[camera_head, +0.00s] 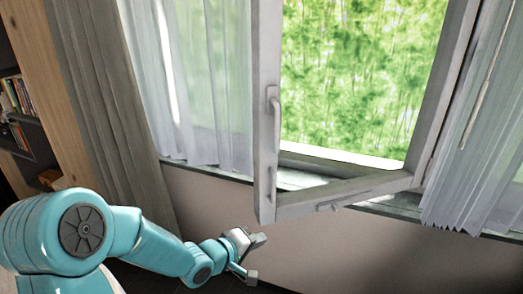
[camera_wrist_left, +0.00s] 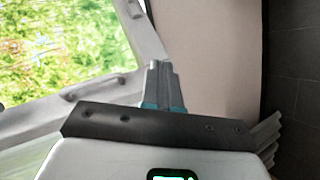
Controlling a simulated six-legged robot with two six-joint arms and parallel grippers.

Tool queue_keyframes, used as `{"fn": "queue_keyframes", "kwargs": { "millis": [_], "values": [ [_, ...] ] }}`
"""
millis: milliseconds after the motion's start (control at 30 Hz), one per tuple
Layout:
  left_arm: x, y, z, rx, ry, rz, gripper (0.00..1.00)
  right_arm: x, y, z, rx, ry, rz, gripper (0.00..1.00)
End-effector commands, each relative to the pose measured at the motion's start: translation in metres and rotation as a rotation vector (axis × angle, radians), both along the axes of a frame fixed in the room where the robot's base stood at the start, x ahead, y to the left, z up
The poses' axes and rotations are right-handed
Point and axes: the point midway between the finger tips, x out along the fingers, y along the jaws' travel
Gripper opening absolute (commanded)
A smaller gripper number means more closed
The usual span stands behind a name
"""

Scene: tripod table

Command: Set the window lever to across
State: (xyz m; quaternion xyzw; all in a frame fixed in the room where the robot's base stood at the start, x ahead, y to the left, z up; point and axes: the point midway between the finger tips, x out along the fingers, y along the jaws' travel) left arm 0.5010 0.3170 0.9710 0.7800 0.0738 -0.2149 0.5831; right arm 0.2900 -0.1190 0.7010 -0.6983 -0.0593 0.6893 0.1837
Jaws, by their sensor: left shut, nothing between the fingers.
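The window lever (camera_head: 273,105) is a light grey handle on the left upright of the opened window sash (camera_head: 264,60). It lies upright, along the frame. In the left wrist view a handle that looks like this lever (camera_wrist_left: 80,91) shows small, at the left. My left gripper (camera_head: 260,239) is shut and empty. It is below the sash's lower left corner, well below the lever and apart from it. Its closed fingers (camera_wrist_left: 161,68) also show in the left wrist view. My right gripper is in neither view.
The sash juts into the room, with a small fitting (camera_head: 335,207) on its bottom rail. Grey curtains (camera_head: 110,90) and sheer curtains (camera_head: 205,90) hang at the left, another sheer (camera_head: 480,150) at the right. A bookshelf (camera_head: 20,110) stands far left. The pale wall (camera_head: 350,255) below is bare.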

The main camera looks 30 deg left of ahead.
Motion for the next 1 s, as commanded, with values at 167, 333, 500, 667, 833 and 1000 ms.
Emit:
{"fn": "queue_keyframes", "kwargs": {
  "millis": [167, 333, 500, 667, 833, 1000],
  "values": [
    [-0.022, 0.062, 0.166, -0.181, -0.294, 0.12, 0.0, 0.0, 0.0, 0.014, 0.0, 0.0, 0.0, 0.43],
    [-0.049, 0.073, 0.236, -0.273, -0.392, 0.122, 0.0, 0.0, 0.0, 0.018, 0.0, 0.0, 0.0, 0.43],
    [-0.057, 0.073, 0.25, -0.301, -0.405, 0.117, 0.0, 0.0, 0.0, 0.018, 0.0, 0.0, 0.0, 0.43],
    [-0.057, 0.072, 0.249, -0.303, -0.404, 0.117, 0.0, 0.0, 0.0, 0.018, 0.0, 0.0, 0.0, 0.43],
    [-0.052, 0.072, 0.249, -0.304, -0.404, 0.116, 0.0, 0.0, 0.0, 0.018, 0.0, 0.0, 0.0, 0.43],
    [-0.028, 0.068, 0.249, -0.306, -0.403, 0.112, 0.0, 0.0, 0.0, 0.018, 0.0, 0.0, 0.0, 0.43]
  ]
}}
